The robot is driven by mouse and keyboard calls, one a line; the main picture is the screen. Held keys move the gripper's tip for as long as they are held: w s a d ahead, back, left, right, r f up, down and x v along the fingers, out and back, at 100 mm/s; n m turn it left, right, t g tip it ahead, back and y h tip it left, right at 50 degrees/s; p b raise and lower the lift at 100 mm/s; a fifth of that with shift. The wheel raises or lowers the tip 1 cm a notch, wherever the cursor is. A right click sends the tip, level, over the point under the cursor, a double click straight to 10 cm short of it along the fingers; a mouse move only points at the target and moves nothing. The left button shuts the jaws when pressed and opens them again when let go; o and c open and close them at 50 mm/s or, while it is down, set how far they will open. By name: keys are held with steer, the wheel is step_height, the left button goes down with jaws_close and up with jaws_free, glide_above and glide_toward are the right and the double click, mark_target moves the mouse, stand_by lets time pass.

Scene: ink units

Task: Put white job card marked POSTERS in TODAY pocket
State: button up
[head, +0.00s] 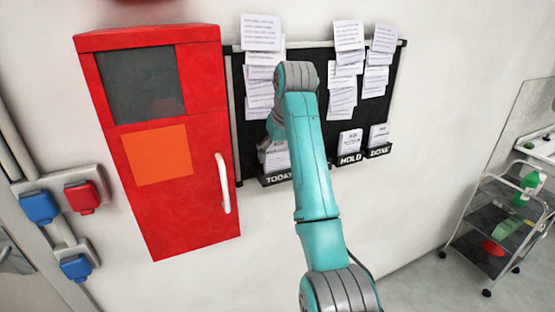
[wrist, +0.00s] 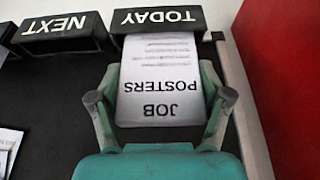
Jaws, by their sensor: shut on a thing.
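The white job card (wrist: 160,85) reads JOB POSTERS, upside down in the wrist view. It shows partly in the head view (head: 278,157) beside my arm. My gripper (wrist: 160,97) is shut on the card, with one finger at each side edge. The black TODAY pocket (wrist: 158,18) is at the top of the wrist view and low on the board in the head view (head: 276,179). The card's far end meets the pocket's mouth and seems to go behind its front lip; how deep it sits I cannot tell.
The NEXT pocket (wrist: 55,27) is beside TODAY; my arm hides it in the head view. HOLD (head: 350,159) and DONE (head: 379,151) pockets hold cards. Papers (head: 261,60) hang above on the black board. A red cabinet (head: 190,130) stands close on the left. A cart (head: 495,225) is far right.

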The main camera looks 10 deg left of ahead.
steer(key=shift+f, duration=1.05)
steer(key=shift+f, duration=0.15)
steer(key=o, duration=1.1)
